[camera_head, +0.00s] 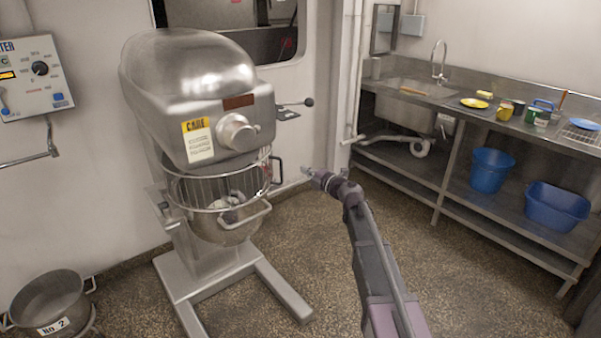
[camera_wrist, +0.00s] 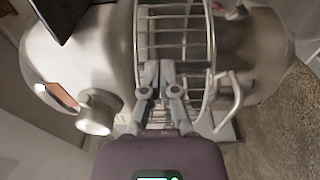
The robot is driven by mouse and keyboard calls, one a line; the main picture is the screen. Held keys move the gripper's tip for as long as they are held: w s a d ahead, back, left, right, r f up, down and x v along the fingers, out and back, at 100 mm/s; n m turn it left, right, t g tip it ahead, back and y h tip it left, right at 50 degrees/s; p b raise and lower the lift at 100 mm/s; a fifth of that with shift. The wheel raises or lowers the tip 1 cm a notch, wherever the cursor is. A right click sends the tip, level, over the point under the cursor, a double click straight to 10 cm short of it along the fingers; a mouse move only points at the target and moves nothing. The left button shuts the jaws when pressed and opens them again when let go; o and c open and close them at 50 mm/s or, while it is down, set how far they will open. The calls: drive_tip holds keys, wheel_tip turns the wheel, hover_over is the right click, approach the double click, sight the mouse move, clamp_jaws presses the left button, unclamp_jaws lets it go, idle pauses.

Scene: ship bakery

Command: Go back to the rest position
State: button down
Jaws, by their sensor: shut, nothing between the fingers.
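My gripper (camera_head: 308,172) is at the end of my outstretched arm, in the middle of the head view, just right of the big steel mixer (camera_head: 200,95). In the wrist view my gripper (camera_wrist: 160,68) is shut, with its fingers together and nothing between them. It points toward the mixer's wire bowl guard (camera_wrist: 172,22). The guard also shows in the head view (camera_head: 190,192), around the top of the mixer bowl (camera_head: 228,228). I cannot tell the exact gap between my fingertips and the guard, but I see no grip on it.
A steel sink counter (camera_head: 455,103) with dishes stands at the right, with a blue bucket (camera_head: 490,170) and blue tub (camera_head: 556,206) on its lower shelf. A pot (camera_head: 50,300) sits at the lower left. A control box (camera_head: 33,75) hangs on the wall. The floor between is clear.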

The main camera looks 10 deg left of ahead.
idle(0.4)
drive_tip(key=s+d+r+m+t+h+p, duration=0.1)
drive_tip(key=d+m+t+h+p, duration=0.15)
drive_tip(key=d+m+h, duration=0.65)
drive_tip(key=s+d+r+m+t+h+p, duration=0.1)
drive_tip(key=d+r+m+t+h, duration=0.15)
drive_tip(key=d+m+h, duration=0.45)
drive_tip(key=s+d+f+m+g+h+p, duration=0.25)
drive_tip(key=s+d+f+m+g, duration=0.4)
drive_tip(key=d, duration=0.45)
drive_tip(key=s+f+m+g+y+p, duration=0.1)
drive_tip(key=s+f+g, duration=0.1)
drive_tip(key=s, duration=0.6)
drive_tip(key=s+a+f+m+g+y+p, duration=0.1)
drive_tip(key=s+g, duration=0.3)
drive_tip(key=s, duration=0.5)
drive_tip(key=s+a+f+m+g+y+p, duration=0.1)
drive_tip(key=s+f+m+g+y, duration=0.1)
drive_tip(key=s, duration=0.6)
drive_tip(key=shift+s+a+f+m+g+y+p, duration=0.15)
drive_tip(key=shift+s+f+m+g+y+p, duration=0.25)
drive_tip(key=shift+m+g, duration=0.5)
